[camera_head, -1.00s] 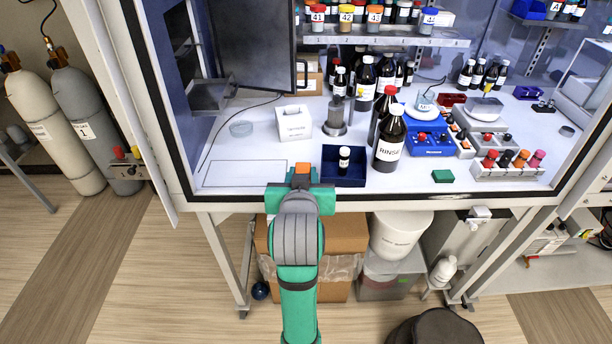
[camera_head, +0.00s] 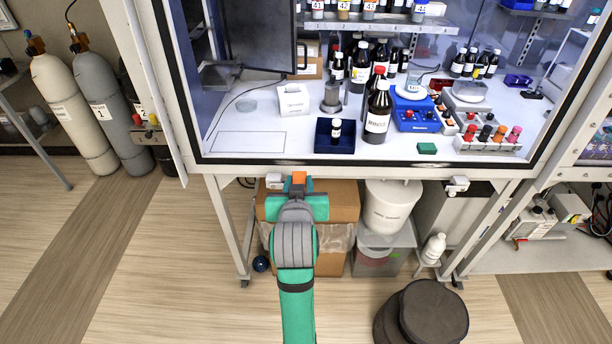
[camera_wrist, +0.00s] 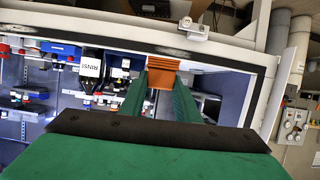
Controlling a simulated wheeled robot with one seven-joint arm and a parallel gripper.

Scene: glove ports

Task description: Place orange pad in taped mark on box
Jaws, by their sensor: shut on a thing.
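The orange pad (camera_head: 299,177) is held between the fingertips of my gripper (camera_head: 299,186). In the head view it shows just below the front edge of the cabinet. In the wrist view the ribbed orange pad (camera_wrist: 162,73) sits between my gripper's two green fingers (camera_wrist: 160,88). A thin outlined rectangle (camera_head: 248,142) lies on the white cabinet floor, up and left of my gripper. A brown cardboard box (camera_head: 340,200) stands under the cabinet, partly hidden behind my arm. I see no taped mark on it.
The cabinet's dark front sill (camera_head: 400,170) runs above my gripper in the picture. A blue tray (camera_head: 335,135) with a small bottle, a white box (camera_head: 293,100) and the RINSE bottle (camera_head: 377,120) stand inside. A round dark stool (camera_head: 425,312) stands at lower right.

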